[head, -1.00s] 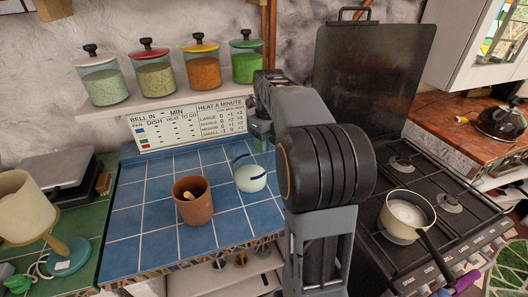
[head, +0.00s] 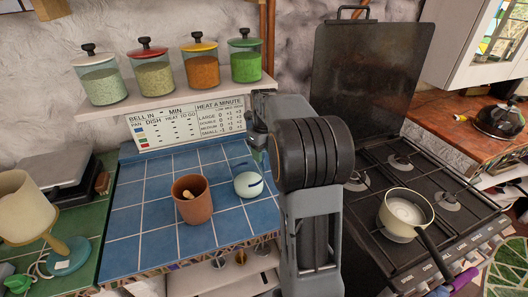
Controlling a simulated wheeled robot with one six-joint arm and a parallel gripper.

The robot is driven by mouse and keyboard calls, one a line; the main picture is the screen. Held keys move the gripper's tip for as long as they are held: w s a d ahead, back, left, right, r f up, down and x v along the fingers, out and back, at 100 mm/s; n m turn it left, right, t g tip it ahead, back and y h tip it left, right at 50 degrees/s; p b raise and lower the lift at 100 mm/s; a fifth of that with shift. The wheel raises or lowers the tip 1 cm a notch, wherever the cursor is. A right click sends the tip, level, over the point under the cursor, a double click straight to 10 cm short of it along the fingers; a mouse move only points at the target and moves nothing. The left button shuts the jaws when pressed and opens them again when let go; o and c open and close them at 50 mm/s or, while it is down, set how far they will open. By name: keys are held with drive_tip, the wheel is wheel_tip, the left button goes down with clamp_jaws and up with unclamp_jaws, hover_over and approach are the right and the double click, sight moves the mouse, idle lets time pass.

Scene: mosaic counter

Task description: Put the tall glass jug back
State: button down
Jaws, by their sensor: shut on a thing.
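My gripper (head: 258,138) is over the back right of the blue-tiled counter, partly hidden behind my own arm. It is shut on what looks like the tall glass jug (head: 258,158). Only a pale, see-through sliver of the jug shows beside my arm; its handle and base cannot be made out. I cannot tell whether the jug touches the tiles. A small pale rounded vessel with dark blue edging (head: 247,184) shows just below and left of the gripper. A terracotta pot (head: 192,201) with a wooden utensil in it stands further left.
A shelf (head: 160,105) with several lidded glass jars runs above the counter. The blue tiles (head: 135,220) are clear at left and front. On the right are a black stove (head: 370,215) with a cream saucepan (head: 406,207) and an upright dark panel (head: 365,85).

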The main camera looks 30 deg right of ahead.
drive_tip(key=shift+f, duration=0.1)
drive_tip(key=shift+c, duration=2.4)
unclamp_jaws()
wheel_tip(320, 180, up, 12)
drive_tip(key=s+a+f+n+t, duration=0.1)
drive_tip(key=s+a+f+n, duration=0.2)
drive_tip(key=n, duration=0.8)
drive_tip(key=s+a+f+n+t, duration=0.1)
drive_tip(key=s+a+f+n, duration=0.3)
drive_tip(key=s+a+n, duration=0.4)
drive_tip(key=s+a+f+n+t, duration=0.1)
drive_tip(key=s+a+f+n, duration=0.2)
drive_tip(key=n, duration=1.1)
drive_tip(key=shift+s+a+f+n+t+p, duration=0.4)
drive_tip(key=shift+s+a, duration=0.95)
drive_tip(key=shift+s, duration=0.55)
